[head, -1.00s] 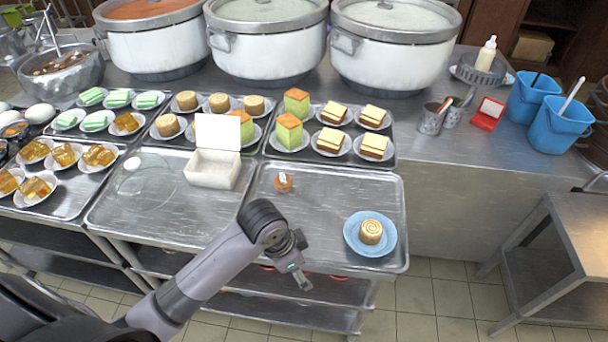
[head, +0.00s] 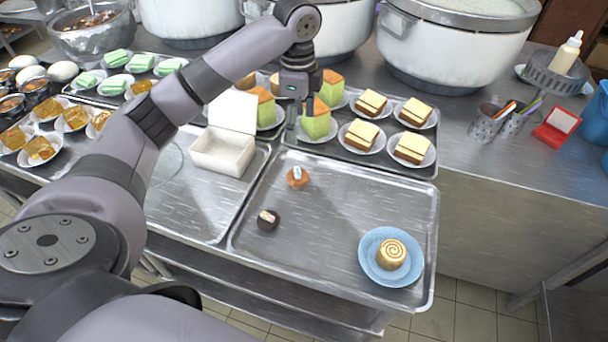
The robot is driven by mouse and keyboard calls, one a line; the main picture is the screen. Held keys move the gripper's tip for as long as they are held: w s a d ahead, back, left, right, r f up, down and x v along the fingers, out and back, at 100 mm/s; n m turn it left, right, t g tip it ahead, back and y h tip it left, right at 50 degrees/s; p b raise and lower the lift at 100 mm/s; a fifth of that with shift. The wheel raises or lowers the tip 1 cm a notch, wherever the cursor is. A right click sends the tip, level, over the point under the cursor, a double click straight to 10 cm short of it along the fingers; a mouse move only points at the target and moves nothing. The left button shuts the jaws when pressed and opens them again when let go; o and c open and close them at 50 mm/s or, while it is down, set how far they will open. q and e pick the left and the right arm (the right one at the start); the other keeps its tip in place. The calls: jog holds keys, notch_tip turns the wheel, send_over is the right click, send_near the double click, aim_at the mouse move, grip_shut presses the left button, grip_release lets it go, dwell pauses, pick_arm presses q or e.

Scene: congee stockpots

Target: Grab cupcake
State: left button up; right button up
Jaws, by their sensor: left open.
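A small orange-brown cupcake (head: 297,177) with a pale topping stands on the metal tray (head: 340,190). A dark brown cupcake (head: 268,219) with a light piece on top stands nearer the front left of the same tray. My left gripper (head: 298,122) points down over the back of the tray, with its jaws apart and empty. In the picture it is above the orange-brown cupcake, in front of the green sponge cakes. Its exact height is hard to tell. My right gripper is not in view.
A blue plate (head: 368,262) with a swirl roll (head: 391,254) sits at the tray's front right. An open white box (head: 222,152) stands on the left tray. Green cakes (head: 318,122) and layered cakes (head: 411,148) stand behind. The tray's middle is clear.

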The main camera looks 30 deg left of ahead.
pick_arm(q)
send_near(297, 170)
jog(key=shift+w+f+p, duration=0.25)
jog(key=shift+p, duration=0.15)
notch_tip(297, 170, down, 5)
jog(key=shift+w+r, duration=0.1)
jog(key=shift+r, duration=0.05)
jog(key=shift+d+f, duration=0.1)
jog(key=shift+f, duration=0.5)
jog(key=f, duration=0.2)
jog(key=f+p, duration=0.1)
jog(key=f, duration=0.1)
jog(key=shift+s, duration=0.4)
jog(key=shift+f+p, duration=0.3)
jog(key=shift+f, duration=0.35)
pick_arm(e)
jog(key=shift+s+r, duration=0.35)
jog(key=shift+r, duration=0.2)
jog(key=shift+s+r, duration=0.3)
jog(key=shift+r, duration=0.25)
pick_arm(q)
jog(key=shift+c, duration=0.5)
jog(key=c, duration=1.2)
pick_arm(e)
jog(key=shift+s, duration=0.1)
